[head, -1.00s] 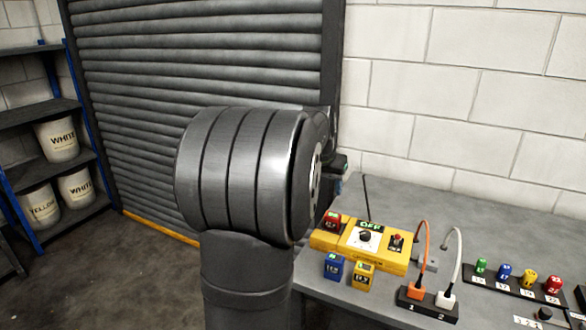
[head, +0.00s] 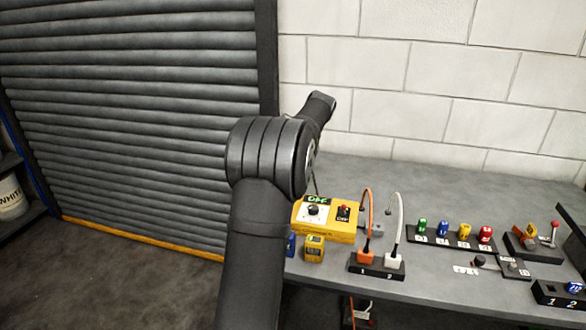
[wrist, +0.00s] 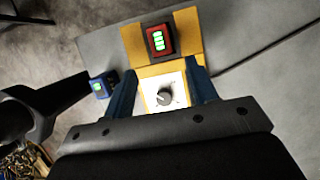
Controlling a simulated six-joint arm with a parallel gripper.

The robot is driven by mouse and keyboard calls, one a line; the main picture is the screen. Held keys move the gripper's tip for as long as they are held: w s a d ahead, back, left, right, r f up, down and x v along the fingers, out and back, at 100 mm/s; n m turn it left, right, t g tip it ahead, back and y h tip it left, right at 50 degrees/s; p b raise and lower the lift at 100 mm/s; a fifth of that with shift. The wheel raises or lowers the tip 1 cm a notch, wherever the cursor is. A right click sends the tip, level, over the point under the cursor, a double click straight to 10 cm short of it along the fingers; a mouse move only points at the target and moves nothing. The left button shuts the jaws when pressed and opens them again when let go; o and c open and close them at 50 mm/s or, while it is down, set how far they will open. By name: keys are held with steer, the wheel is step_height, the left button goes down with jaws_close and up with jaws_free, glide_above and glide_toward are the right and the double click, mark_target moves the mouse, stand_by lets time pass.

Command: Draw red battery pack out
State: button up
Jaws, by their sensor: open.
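The red battery pack (wrist: 159,40), with a green charge display on top, sits in the yellow striper unit (wrist: 135,44) in the wrist view. My gripper (wrist: 160,68) is open, its two blue fingers apart on either side of the white dial panel (wrist: 150,90). The red pack lies just beyond the fingertips, with nothing between the jaws clearly held.
A blue pack (head: 291,245) and a yellow pack (head: 314,249) stand in front of the unit. Orange and white cables rise from a black socket block (head: 376,268). Several coloured pieces stand in a black rack (head: 452,238). The bench behind is clear.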

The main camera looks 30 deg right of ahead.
steer(key=shift+x, duration=4.9)
steer(key=shift+c, duration=0.4)
steer(key=c, duration=0.8)
steer(key=shift+r, duration=0.1)
steer(key=shift+c, duration=0.2)
steer(key=shift+r, duration=0.65)
steer(key=shift+r, duration=2.35)
